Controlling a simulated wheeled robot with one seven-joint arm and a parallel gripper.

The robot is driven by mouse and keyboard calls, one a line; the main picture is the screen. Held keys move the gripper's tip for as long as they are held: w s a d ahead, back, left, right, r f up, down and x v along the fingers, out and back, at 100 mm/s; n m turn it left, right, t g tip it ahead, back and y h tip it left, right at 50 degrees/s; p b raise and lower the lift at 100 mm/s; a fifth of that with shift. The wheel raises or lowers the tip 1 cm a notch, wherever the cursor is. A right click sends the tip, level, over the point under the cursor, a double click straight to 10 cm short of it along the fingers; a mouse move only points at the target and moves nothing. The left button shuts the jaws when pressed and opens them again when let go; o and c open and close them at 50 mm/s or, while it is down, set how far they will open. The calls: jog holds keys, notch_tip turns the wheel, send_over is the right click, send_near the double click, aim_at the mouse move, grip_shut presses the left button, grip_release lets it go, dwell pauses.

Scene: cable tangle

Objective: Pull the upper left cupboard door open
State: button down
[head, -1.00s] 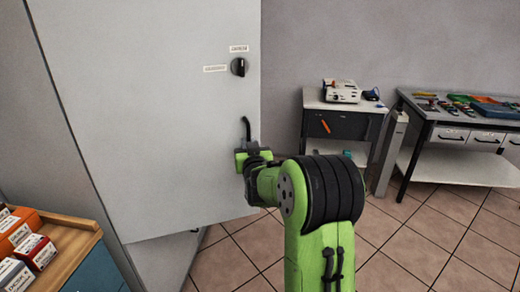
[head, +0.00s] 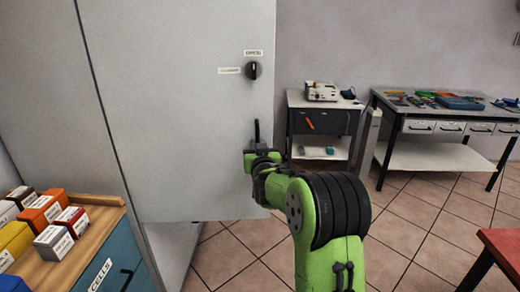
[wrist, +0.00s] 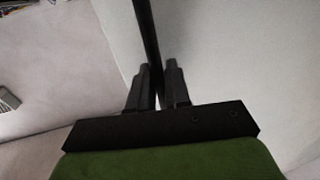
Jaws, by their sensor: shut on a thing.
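The cupboard door (head: 180,120) is a large light-grey panel filling the left and middle of the head view. Near its right edge is a black upright bar handle (head: 257,131); this dark bar also shows in the wrist view (wrist: 146,35). My green and black gripper (head: 262,158) is at the handle's lower part. In the wrist view its two fingers (wrist: 157,88) are closed around the bar. The door's lower edge stands out past the grey cupboard panel (head: 175,255) below it, so it looks swung out. The grip's lower end is partly hidden by my wrist.
A black knob (head: 254,70) with labels sits above the handle. A wooden-topped blue cabinet (head: 110,270) with several small boxes stands at lower left. A small bench (head: 325,103) and a tool table (head: 440,112) stand at the back. A red table (head: 500,250) is at right. Tiled floor lies between.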

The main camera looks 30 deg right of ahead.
jog(key=c, duration=1.3)
grip_release()
jog(key=v, duration=1.5)
jog(key=shift+s+a, duration=0.15)
jog(key=shift+s, duration=0.15)
